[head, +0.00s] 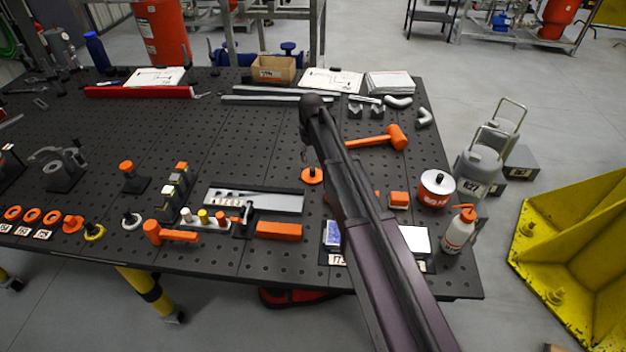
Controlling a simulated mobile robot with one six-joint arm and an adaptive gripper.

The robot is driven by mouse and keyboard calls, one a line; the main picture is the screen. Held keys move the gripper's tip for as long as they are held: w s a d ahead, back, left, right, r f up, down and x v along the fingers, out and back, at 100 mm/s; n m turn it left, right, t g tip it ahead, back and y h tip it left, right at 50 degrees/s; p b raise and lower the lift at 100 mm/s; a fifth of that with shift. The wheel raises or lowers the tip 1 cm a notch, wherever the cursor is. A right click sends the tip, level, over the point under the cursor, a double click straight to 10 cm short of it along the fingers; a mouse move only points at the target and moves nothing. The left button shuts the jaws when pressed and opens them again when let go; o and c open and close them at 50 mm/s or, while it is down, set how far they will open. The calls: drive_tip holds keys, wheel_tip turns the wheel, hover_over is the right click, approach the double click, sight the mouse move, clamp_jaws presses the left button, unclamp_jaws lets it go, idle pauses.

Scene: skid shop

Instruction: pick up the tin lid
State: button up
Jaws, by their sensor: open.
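A short orange and white tin (434,195) with lettering on its side stands near the right edge of the black perforated table. A pale round tin lid (437,180) with a small dark spot in its middle lies on top of the tin. My dark arm crosses the view from the bottom right to the table's middle, left of the tin. No gripper fingers can be made out, so whether they are near the lid is hidden.
A white bottle with an orange cap (459,231) stands just in front of the tin. An orange block (399,199) lies to its left, and an orange mallet (384,138) lies behind. Grey canisters (479,165) stand beyond the table's right edge. Bare tabletop shows at centre left.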

sight(312, 169)
drive_tip(key=shift+f+b, duration=1.05)
drive_tip(key=shift+f, duration=0.3)
drive_tip(key=shift+d+f+b, duration=0.15)
drive_tip(key=shift+f+b, duration=2.45)
clamp_jaws()
